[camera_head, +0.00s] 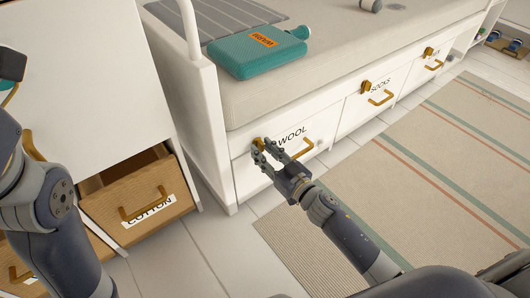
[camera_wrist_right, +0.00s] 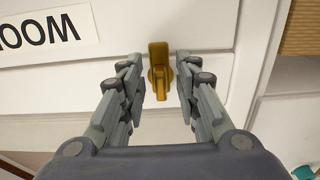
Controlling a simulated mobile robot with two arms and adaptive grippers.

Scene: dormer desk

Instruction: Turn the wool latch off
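The wool drawer (camera_head: 270,160) is a white front under the bench, labelled WOOL, with a brass handle (camera_head: 303,148). Its small brass latch (camera_head: 258,143) sits at the drawer's upper left; in the right wrist view the latch (camera_wrist_right: 160,70) shows as an upright tab with a short piece beside it. My right gripper (camera_head: 268,152) is open in front of the latch. In the right wrist view its fingers (camera_wrist_right: 158,85) stand on both sides of the latch, with gaps showing. My left arm is at the left edge of the head view; its gripper is not visible.
Drawers labelled SOCKS (camera_head: 375,95) and another farther right have similar latches. A COTTON drawer (camera_head: 145,200) stands open at the left. A striped rug (camera_head: 420,160) covers the floor at right.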

